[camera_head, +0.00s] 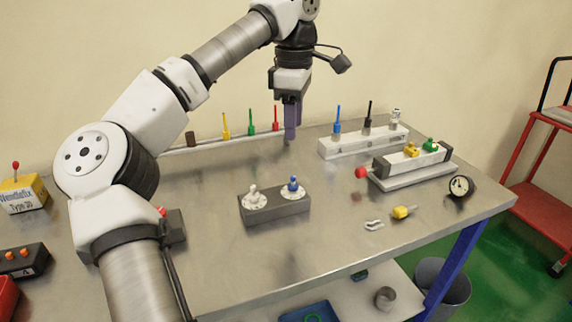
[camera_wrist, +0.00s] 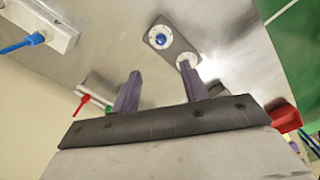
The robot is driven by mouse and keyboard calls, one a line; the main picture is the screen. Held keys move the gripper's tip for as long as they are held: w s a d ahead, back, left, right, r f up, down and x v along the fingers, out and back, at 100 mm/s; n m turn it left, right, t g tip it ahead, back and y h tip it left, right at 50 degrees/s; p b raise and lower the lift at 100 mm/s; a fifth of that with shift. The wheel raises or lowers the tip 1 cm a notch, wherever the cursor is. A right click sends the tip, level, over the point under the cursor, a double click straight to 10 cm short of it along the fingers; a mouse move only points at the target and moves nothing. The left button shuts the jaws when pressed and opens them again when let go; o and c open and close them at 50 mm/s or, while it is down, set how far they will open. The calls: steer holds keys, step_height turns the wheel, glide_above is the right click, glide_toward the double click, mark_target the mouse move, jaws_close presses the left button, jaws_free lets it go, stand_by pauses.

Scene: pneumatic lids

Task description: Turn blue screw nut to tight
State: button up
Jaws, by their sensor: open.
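The blue screw nut (camera_head: 293,185) sits on a white round dial at the right end of a dark grey block (camera_head: 275,208) on the metal table. A white nut (camera_head: 254,196) sits on a similar dial at the block's left end. The wrist view shows the blue nut (camera_wrist: 160,39) ahead of the fingers, near the top. There the white nut's dial (camera_wrist: 190,60) is just beyond the right fingertip. My gripper (camera_head: 291,137) is above the back of the table, behind and above the block, fingers pointing down. Its two fingers (camera_wrist: 160,73) are apart and empty.
A rail with coloured sticks (camera_head: 222,143) runs along the back. A white block (camera_head: 362,141) with sticks stands right of my gripper. A grey-white device (camera_head: 410,168) with a red knob and a gauge (camera_head: 460,186) are at right. Table around the block is mostly clear.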

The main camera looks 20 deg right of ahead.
mark_target(293, 177)
steer(key=f, duration=1.3)
steer(key=shift+s+f+p, duration=0.2)
steer(key=shift+f+p, duration=0.15)
steer(key=shift+p, duration=0.05)
jaws_close()
